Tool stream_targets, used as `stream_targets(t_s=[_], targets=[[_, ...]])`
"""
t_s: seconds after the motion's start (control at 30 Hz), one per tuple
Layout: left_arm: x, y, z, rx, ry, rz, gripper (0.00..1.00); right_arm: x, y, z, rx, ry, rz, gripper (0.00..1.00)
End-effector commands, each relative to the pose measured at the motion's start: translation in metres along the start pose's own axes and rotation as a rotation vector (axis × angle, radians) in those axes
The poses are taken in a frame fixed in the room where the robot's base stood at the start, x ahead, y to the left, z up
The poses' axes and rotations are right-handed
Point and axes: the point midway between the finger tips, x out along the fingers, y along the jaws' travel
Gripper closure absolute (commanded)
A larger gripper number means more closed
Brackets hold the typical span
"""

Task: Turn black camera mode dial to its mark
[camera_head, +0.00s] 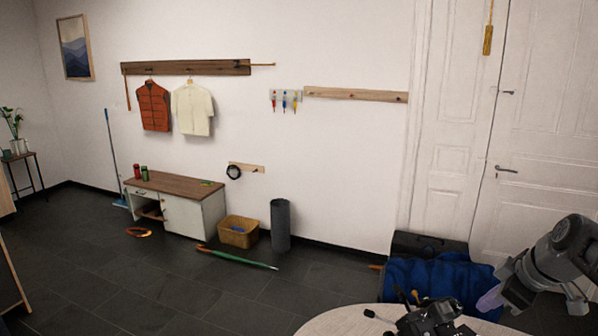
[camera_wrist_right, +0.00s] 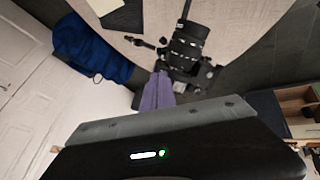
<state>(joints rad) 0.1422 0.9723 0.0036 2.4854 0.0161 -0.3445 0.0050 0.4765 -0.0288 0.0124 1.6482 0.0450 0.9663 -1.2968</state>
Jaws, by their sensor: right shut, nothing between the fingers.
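The black camera (camera_head: 432,318) stands on the light wooden table (camera_head: 345,318) at the bottom edge of the head view, partly cut off. In the right wrist view the camera (camera_wrist_right: 188,48) shows its ribbed lens and a dark body below. The mode dial is too small to make out in either view. My right gripper (camera_head: 487,303) is just right of the camera in the head view, with pale purple fingers. In the right wrist view its fingers (camera_wrist_right: 163,76) are together and empty, close beside the camera body; I cannot tell whether they touch. My left gripper is not in view.
A blue bag (camera_head: 425,280) lies on the floor behind the table; it also shows in the wrist view (camera_wrist_right: 88,48). A dark flat item (camera_wrist_right: 125,14) lies on the table. A bench cabinet (camera_head: 185,215) and basket (camera_head: 238,238) stand far off by the wall.

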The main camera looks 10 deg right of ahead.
Motion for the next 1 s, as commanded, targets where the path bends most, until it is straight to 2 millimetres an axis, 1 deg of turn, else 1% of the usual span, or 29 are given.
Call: stream_targets(t_s=[0.27, 0.43, 0.57, 0.73, 0.8, 1.0], targets=[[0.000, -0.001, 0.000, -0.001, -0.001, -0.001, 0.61, 0.001, 0.000, 0.000, 0.000, 0.000, 0.000, 1.00], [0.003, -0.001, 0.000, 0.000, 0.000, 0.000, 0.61, 0.009, -0.001, 0.000, 0.000, 0.000, -0.002, 1.00], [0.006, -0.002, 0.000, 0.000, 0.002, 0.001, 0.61, 0.022, -0.001, 0.001, 0.000, -0.001, -0.002, 1.00], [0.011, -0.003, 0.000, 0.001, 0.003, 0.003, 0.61, 0.043, -0.001, 0.001, 0.001, -0.001, -0.002, 1.00], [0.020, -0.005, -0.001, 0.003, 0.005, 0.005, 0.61, 0.054, -0.002, 0.002, 0.000, 0.000, -0.001, 1.00], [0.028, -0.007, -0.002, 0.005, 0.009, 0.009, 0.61, 0.069, -0.001, 0.001, 0.000, 0.000, -0.001, 1.00]])
